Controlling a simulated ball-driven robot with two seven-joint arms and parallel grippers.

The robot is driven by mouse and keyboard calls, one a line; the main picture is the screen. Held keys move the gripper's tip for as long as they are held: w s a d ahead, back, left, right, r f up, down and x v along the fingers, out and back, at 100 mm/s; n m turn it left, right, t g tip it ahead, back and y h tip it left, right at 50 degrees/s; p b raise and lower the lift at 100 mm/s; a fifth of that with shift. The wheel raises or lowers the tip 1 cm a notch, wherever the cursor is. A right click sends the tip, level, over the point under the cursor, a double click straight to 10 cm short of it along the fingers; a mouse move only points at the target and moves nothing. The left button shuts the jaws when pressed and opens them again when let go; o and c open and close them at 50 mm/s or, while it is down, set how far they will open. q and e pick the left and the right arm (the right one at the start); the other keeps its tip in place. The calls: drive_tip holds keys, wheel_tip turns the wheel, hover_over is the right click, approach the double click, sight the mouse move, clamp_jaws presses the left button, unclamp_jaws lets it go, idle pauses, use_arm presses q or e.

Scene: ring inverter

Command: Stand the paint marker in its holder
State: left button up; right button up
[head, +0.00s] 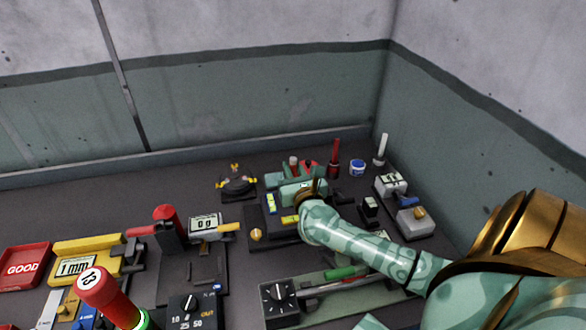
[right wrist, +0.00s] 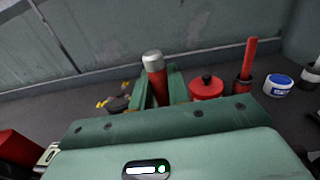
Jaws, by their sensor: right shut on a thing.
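The paint marker, a red cylinder with a pale grey end, stands roughly upright between the green fingers of my right gripper (right wrist: 155,95) in the right wrist view. The marker (right wrist: 155,67) shows its upper part there; its lower end is hidden behind the gripper body. In the head view the right gripper (head: 293,180) is over the back of the bench, with the marker's pale top (head: 293,160) just showing. I cannot tell for sure which thing is its holder. A red stick in a dark red cup (head: 333,170) stands to its right. My left gripper is not in view.
A red pot with a black knob (right wrist: 206,88) sits close right of the marker. A blue-and-white jar (head: 357,168) and a white stick in a cup (head: 380,160) stand further right. A dark piece with yellow parts (head: 237,186) lies left. Gauges and tools crowd the front.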

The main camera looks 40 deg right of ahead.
sight(293, 160)
drive_tip(key=shift+f, duration=0.25)
drive_tip(key=o, duration=0.8)
drive_tip(key=shift+o, duration=0.2)
drive_tip(key=shift+r, duration=0.1)
drive_tip(key=r, duration=0.1)
drive_tip(key=r+p, duration=0.1)
drive_tip(key=r, duration=0.2)
drive_tip(key=shift+s+a+p, duration=0.2)
drive_tip(key=shift+a+p, duration=0.05)
drive_tip(key=shift+p, duration=0.15)
drive_tip(key=s+a+r+p, duration=0.3)
drive_tip(key=s+a+r, duration=0.5)
drive_tip(key=s, duration=0.2)
drive_tip(key=shift+s+a+r, duration=0.15)
drive_tip(key=shift+a+r, duration=0.15)
drive_tip(key=shift+r, duration=0.1)
